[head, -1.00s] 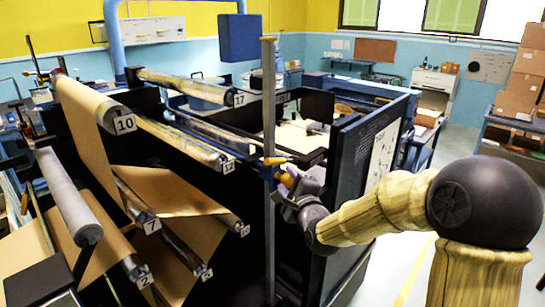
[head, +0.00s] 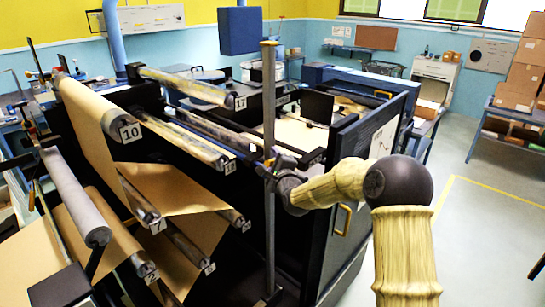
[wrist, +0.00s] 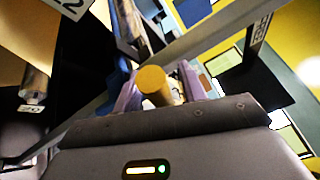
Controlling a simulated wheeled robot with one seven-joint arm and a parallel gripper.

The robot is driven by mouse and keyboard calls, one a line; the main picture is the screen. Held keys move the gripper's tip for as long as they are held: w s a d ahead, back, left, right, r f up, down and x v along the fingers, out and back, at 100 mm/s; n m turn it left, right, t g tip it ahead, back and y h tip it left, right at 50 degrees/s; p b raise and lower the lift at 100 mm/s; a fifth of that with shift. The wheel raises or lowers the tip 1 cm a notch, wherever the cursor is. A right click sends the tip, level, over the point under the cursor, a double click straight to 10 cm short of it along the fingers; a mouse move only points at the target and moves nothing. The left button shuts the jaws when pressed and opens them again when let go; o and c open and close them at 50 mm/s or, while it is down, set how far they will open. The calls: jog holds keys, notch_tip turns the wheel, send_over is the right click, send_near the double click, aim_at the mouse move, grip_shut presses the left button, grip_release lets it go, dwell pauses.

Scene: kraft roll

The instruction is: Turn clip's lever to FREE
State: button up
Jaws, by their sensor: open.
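The clip's lever (wrist: 153,80) shows in the wrist view as a short orange-yellow rod, end towards the camera. My gripper (wrist: 161,87) has its two purplish fingers apart, one on each side of the lever; I cannot tell whether they touch it. No FREE mark is readable, and the lever's setting cannot be told.
Numbered rollers, such as roller 10 (head: 122,128) and roller 17 (head: 195,88), and brown paper (head: 95,125) lie left of the post. A dark machine panel (head: 365,150) stands close right of it. Open floor (head: 480,205) lies further right.

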jog(key=shift+c, duration=0.2)
grip_shut()
